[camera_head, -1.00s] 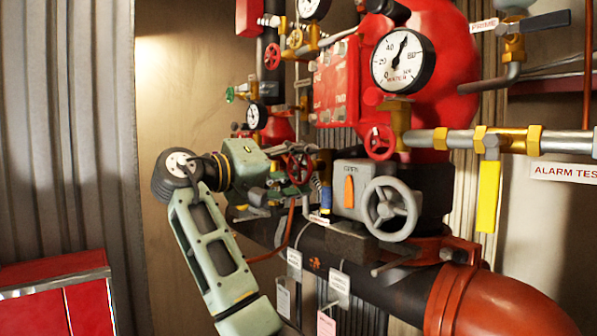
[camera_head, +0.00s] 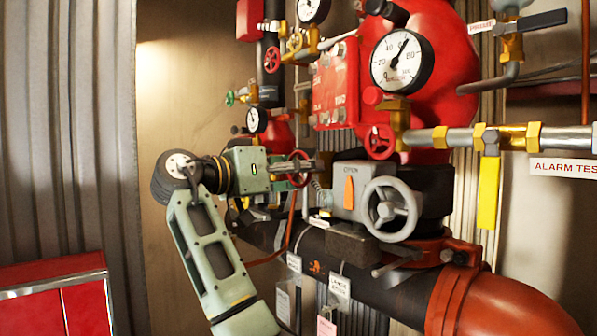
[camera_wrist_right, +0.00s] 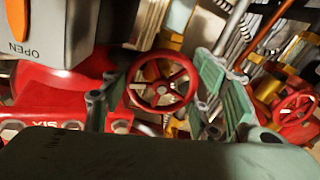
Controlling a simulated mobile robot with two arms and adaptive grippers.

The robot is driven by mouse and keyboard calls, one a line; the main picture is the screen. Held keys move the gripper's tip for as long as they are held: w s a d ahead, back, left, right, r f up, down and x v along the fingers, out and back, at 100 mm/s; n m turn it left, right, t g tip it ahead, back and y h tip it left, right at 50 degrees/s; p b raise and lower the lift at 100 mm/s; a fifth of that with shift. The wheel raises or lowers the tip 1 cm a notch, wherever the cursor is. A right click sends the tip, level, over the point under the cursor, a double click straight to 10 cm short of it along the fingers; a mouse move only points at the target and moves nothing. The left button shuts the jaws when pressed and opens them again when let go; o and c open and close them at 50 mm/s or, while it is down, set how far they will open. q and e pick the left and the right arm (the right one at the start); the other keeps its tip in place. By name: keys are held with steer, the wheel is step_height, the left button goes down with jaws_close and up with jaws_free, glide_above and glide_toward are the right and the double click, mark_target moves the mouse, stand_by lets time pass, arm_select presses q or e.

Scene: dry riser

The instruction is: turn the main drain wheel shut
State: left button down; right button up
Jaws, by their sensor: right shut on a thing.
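A small red handwheel (camera_head: 299,168) stands among the valves left of the grey gearbox in the head view. My right gripper (camera_head: 288,170) is at this wheel, its fingers reaching in from the left. In the right wrist view the red wheel (camera_wrist_right: 162,87) faces the camera, with the green fingers of my right gripper (camera_wrist_right: 156,92) on either side of its rim. The gripper is shut on the wheel; the exact contact points are hard to see. No label naming the wheel is readable. My left gripper is not in view.
A grey gearbox (camera_head: 350,192) marked OPEN, with an orange pointer and a grey handwheel (camera_head: 390,208), sits close right of the gripper. A red cabinet (camera_head: 55,290) stands lower left.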

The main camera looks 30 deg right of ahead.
steer(key=shift+f+m, duration=0.25)
steer(key=shift+m, duration=0.05)
stand_by(0.4)
steer(key=o, duration=0.9)
steer(key=shift+o, duration=1.3)
steer(key=shift+r, duration=0.1)
steer(key=s+a, duration=0.1)
steer(key=a, duration=1.1)
